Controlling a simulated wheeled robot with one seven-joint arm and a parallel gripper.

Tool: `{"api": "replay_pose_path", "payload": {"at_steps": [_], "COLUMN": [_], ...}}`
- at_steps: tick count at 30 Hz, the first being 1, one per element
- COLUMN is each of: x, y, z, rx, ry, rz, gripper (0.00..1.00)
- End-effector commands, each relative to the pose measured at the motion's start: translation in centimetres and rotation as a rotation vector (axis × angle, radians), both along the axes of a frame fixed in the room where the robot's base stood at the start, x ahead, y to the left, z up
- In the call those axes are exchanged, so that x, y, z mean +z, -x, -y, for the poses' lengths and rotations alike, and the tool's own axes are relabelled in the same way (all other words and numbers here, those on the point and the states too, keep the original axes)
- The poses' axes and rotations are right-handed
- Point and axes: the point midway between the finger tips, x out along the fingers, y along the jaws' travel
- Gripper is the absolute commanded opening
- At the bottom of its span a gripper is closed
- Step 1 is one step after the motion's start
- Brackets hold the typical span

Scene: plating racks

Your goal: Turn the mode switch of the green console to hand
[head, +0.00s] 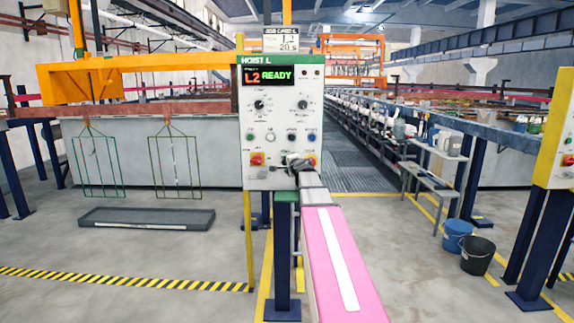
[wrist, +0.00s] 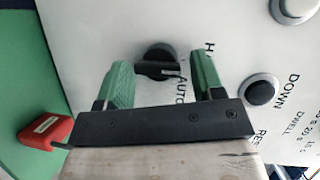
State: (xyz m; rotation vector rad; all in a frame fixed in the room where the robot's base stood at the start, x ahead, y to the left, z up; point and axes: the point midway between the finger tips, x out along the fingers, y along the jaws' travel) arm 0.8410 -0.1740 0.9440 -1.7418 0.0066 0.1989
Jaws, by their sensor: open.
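The console (head: 283,148) with the green top strip "HOIST L" stands in the middle of the head view, its display reading "L2 READY". My gripper (head: 297,159) is in front of its lower right face. In the wrist view my gripper (wrist: 161,66) is open, with one green fingertip on each side of a black turn switch (wrist: 160,56). The label "AUTO" and the start of another word, "H", show beside the switch. Its bar lies crosswise between the fingertips, with no clear contact. I cannot tell how deep the fingers reach around it or which label it points to.
In the wrist view a dark push button (wrist: 259,92) marked "DOWN" is close right of the fingers, and a red block (wrist: 46,131) is at lower left. In the head view a yellow console (head: 555,130) stands right, with blue (head: 457,237) and black (head: 478,255) buckets on the floor.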

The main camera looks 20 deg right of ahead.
Motion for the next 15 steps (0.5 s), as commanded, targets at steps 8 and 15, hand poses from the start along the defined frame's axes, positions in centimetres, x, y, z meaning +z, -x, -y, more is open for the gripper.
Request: {"api": "replay_pose_path", "payload": {"at_steps": [8,15], "x": [0.4,1.1], "y": [3.8,8.3], "z": [0.3,0.8], "rx": [-0.001,-0.002], "ry": [0.000,0.000], "rz": [0.000,0.001], "gripper": [0.62,0.62]}}
